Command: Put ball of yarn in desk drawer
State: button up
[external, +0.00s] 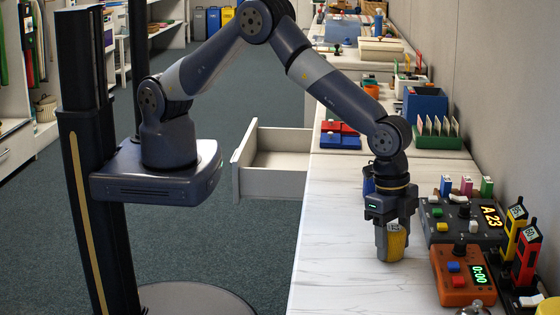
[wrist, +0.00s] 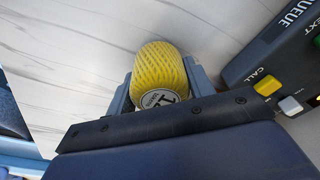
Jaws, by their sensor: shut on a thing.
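The yellow ball of yarn (external: 397,240) is a wound spool with a white printed label. My gripper (external: 391,246) is shut on it, low over or at the white desk top; I cannot tell whether the yarn still touches the surface. In the wrist view the yarn (wrist: 160,76) sits between the two grey fingers (wrist: 160,85), its label facing the palm. The desk drawer (external: 262,181) is pulled open at the left side of the desk, away from my gripper. Its visible inside looks empty, and its near wall hides part of the floor.
The white desk top (external: 345,240) is clear left of my gripper. Close on the right stand a dark queue console (external: 462,225) and an orange timer box (external: 462,272). Two handheld meters (external: 525,250) stand at the right edge.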

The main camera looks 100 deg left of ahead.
jog(key=shift+c, duration=0.7)
